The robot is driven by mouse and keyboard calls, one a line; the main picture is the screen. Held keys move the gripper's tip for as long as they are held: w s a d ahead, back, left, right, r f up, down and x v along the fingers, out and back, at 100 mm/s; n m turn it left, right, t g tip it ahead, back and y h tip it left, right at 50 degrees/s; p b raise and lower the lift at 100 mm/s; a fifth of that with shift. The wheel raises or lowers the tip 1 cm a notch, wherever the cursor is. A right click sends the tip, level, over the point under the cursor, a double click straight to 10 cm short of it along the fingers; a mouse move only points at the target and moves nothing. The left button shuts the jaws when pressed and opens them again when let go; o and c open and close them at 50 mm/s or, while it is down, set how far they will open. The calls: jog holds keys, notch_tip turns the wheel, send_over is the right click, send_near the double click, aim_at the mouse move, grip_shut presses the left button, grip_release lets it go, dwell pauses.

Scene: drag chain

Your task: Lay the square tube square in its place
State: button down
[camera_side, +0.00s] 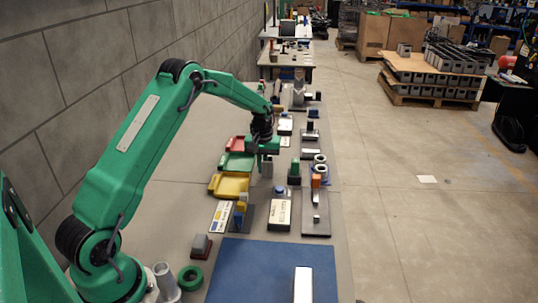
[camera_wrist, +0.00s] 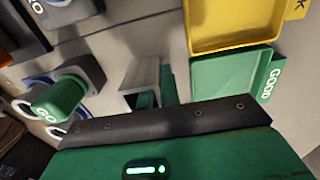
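A grey square tube (camera_wrist: 142,74) shows at the middle of the wrist view, its near end open and dark inside. My gripper (camera_wrist: 158,96) has green fingers at the tube's right wall, one showing at the opening and one outside, and looks shut on it. In the side view my gripper (camera_side: 264,150) points down above the bench, with the grey tube (camera_side: 267,169) below it. The fingertips are mostly hidden there. The green GOOD tray (camera_wrist: 228,78) lies right of the tube in the wrist view; the tray (camera_side: 237,161) is left of it in the side view.
A yellow tray (camera_side: 229,185) and a red tray (camera_side: 236,144) flank the green one. A green GO gauge (camera_wrist: 58,102) stands left of the tube in the wrist view. A blue mat (camera_side: 250,270) with a white block (camera_side: 303,285) lies nearer the side camera.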

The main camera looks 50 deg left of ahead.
jog(key=r, duration=0.1)
jog(key=d+r, duration=0.1)
jog(key=r, duration=0.1)
jog(key=shift+r, duration=0.3)
jog(key=s+d+r, duration=0.2)
jog(key=d+r, duration=0.4)
jog(key=d, duration=0.4)
jog(key=shift+s+d+r, duration=0.15)
jog(key=shift+d, duration=0.05)
jog(key=s+d+f, duration=0.1)
jog(key=d, duration=1.3)
jog(key=shift+s+d+f, duration=0.15)
jog(key=shift+s+d, duration=0.15)
jog(key=shift+s, duration=0.1)
jog(key=shift+f, duration=0.15)
jog(key=shift+f, duration=2.45)
jog(key=shift+f, duration=0.85)
jog(key=c, duration=1.5)
grip_release()
jog(key=shift+c, duration=0.2)
